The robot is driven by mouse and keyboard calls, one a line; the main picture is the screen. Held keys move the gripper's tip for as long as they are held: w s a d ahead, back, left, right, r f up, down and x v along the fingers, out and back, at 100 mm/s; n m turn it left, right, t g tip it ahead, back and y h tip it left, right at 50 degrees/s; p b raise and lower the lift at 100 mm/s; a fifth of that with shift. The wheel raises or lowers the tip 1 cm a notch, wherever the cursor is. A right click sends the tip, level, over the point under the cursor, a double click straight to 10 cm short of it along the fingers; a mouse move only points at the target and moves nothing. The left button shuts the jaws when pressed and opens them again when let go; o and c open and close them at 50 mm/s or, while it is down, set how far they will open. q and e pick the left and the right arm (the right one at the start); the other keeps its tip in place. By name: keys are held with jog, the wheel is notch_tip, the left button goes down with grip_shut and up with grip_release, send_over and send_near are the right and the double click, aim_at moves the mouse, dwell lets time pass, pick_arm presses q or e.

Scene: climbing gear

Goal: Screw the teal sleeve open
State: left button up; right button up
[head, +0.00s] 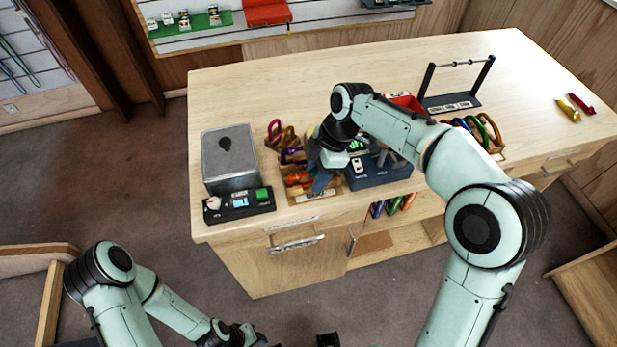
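My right gripper (322,172) reaches down over the front edge of the worktop, at a wooden tray (314,198) of coloured carabiners. Orange and purple pieces (298,179) show beside its fingers. The gripper and wrist hide part of the tray. I cannot make out the teal sleeve or whether the fingers hold anything. My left gripper (246,337) is low at the bottom of the view, away from the worktop, and its finger gap is not clear.
A grey box (229,155) stands left of the tray, with a black device (238,204) before it. A dark blue unit (378,173) is right of the tray. A black stand with a bar (457,103) stands behind. The worktop (250,93) is clear at back left.

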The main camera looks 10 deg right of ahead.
jog(key=shift+f+b, duration=0.55)
jog(key=shift+f, duration=0.6)
jog(key=shift+w+r+p, duration=0.15)
jog(key=shift+w+p, duration=0.25)
jog(key=shift+p, duration=0.1)
jog(key=shift+w, duration=0.4)
